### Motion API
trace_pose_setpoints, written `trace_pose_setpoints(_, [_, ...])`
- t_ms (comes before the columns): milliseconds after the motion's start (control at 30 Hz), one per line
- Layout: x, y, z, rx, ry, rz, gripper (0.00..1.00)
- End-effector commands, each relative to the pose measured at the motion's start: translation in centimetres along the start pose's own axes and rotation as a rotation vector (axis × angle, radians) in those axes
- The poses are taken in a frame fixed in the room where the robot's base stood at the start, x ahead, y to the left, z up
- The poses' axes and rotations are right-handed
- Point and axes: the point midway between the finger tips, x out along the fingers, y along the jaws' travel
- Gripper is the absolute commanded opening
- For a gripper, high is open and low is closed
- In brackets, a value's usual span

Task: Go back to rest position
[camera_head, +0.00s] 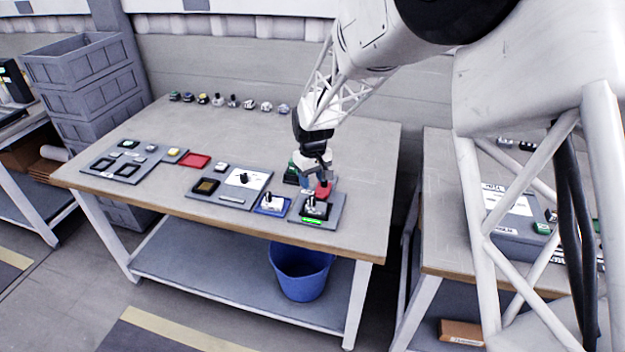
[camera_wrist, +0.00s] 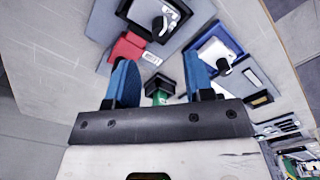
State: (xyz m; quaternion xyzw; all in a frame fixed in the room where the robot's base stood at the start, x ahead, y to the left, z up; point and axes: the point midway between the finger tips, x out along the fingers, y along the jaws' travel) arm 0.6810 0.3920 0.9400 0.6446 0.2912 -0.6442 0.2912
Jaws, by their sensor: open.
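My gripper (camera_head: 318,180) is above the right end of the workbench (camera_head: 340,150), over a grey station with a lit green strip (camera_head: 312,221). In the wrist view my gripper (camera_wrist: 161,78) has its two blue fingers apart, with nothing held between them. A red block (camera_head: 323,190) is close to the fingertips; it also shows beyond the left finger in the wrist view (camera_wrist: 124,50). A black and green block (camera_head: 291,173) is just left of the gripper. In the wrist view it shows in the gap between the fingers (camera_wrist: 162,92). I cannot tell how far the fingertips are from them.
A blue-framed station (camera_head: 272,205), grey panels (camera_head: 208,198) and a red tray (camera_head: 195,161) line the bench's front. Several small knobs (camera_head: 231,100) stand along the back. A second bench (camera_head: 440,230) is at the right. The bench's middle is mostly clear.

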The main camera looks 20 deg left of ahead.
Motion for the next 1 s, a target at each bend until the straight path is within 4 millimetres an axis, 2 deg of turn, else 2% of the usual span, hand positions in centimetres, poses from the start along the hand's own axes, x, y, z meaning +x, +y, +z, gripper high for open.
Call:
trace_pose_setpoints(267, [-0.1,0.1,0.1,0.002,0.001,0.000,0.48])
trace_pose_setpoints(467, [-1.4,0.8,1.4,0.025,0.008,0.003,0.48])
trace_pose_setpoints(667, [-4.7,2.6,5.1,0.086,0.024,0.009,0.48])
trace_pose_setpoints(1000, [-11.2,5.5,14.5,0.233,0.061,0.024,0.48])
